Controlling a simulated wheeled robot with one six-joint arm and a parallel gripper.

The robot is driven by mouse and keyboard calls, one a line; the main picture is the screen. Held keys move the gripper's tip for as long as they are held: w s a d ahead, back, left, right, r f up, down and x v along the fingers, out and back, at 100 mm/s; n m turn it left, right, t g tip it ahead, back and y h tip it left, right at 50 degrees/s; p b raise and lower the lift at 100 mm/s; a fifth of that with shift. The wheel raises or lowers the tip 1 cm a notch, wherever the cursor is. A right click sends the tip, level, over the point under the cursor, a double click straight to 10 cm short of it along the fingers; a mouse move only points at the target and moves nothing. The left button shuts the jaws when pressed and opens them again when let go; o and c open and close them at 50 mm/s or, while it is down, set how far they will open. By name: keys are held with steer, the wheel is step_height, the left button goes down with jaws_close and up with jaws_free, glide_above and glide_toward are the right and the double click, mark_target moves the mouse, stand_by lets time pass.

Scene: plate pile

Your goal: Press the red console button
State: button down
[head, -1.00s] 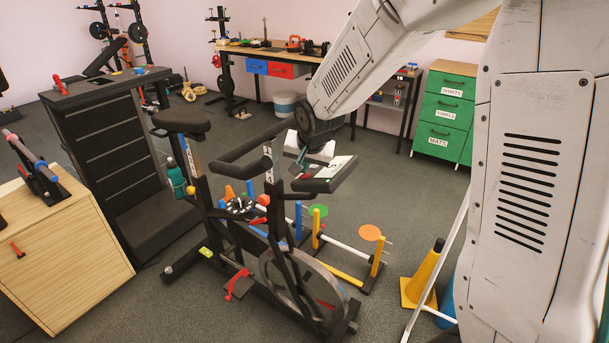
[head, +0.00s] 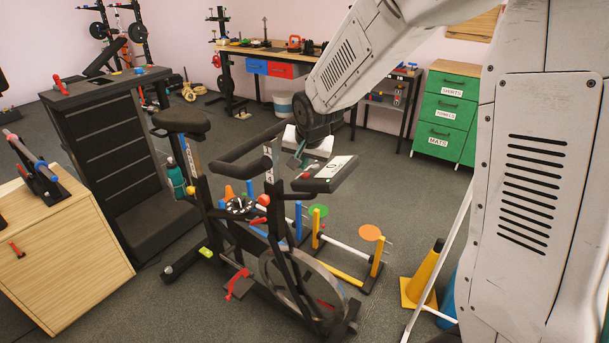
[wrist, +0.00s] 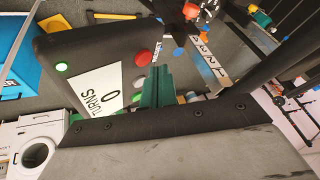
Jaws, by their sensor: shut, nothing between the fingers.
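The red console button (wrist: 143,58) is a round domed cap on the dark console (wrist: 85,40) of the exercise bike. In the wrist view it lies just left of my gripper's tips, beside them and not covered. My gripper (wrist: 157,70) has teal fingers, shut and empty; I cannot tell its height above the console. A white display (wrist: 104,90) reading "0 TURNS" is left of the fingers. In the head view the console (head: 325,178) sits at the handlebars, and my gripper (head: 295,161) shows just beyond its left end.
A lit green button (wrist: 61,66) sits at the console's other edge. The handlebar (head: 240,148) and the bike's upright post (head: 272,185) stand close to my gripper. Behind are a workbench (head: 265,52) and a green drawer unit (head: 446,110).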

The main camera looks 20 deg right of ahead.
steer(key=r, duration=0.1)
steer(key=w+r, duration=0.1)
steer(key=r, duration=0.1)
steer(key=a+r, duration=0.1)
steer(key=shift+w+r, duration=0.2)
steer(key=shift+r, duration=0.15)
stand_by(0.9)
steer(key=s+d+r+n+g, duration=0.1)
steer(key=s+r+n+g, duration=0.1)
steer(key=s, duration=1.7)
steer(key=s+d+r+n+g, duration=0.2)
steer(key=s+r+n, duration=0.2)
steer(key=s, duration=1.4)
steer(key=shift+s, duration=0.35)
steer(key=shift+d, duration=0.1)
